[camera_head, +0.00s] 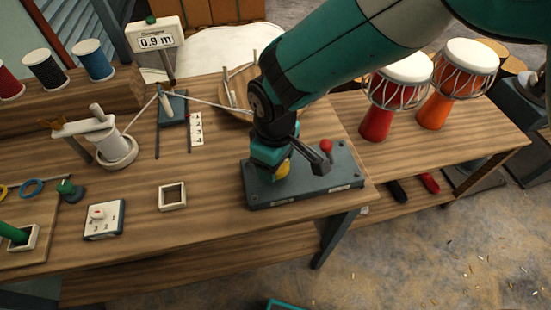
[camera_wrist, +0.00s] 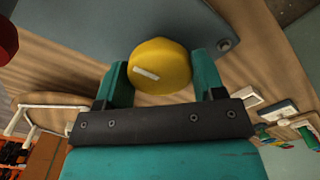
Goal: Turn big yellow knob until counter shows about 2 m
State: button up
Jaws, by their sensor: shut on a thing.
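The big yellow knob (camera_wrist: 165,62) with a pale bar mark sits between the two teal fingers of my gripper (camera_wrist: 163,78) in the wrist view. My gripper is shut on it. In the head view my gripper (camera_head: 270,162) points down at the dark box (camera_head: 310,192) on the bench, and only a bit of the yellow knob (camera_head: 284,169) shows beside it. The counter (camera_head: 155,36) on a post at the upper left reads 0.9 m.
A red-topped lever (camera_head: 325,146) stands on the box, right of my gripper. A cord runs from the white spool (camera_head: 116,150) past the counter post toward a round wooden frame (camera_head: 238,90). Two goblet drums (camera_head: 395,95) stand at the right. The bench front has bare room.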

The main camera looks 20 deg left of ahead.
jog(key=m, duration=0.5)
jog(key=shift+m, duration=0.3)
jog(key=m, duration=1.1)
jog(key=shift+p, duration=0.35)
jog(key=m, duration=0.5)
jog(key=shift+m, duration=0.3)
jog(key=o, duration=0.9)
notch_tip(320, 180, up, 18)
jog(key=shift+f+b, duration=0.25)
jog(key=shift+b, duration=0.4)
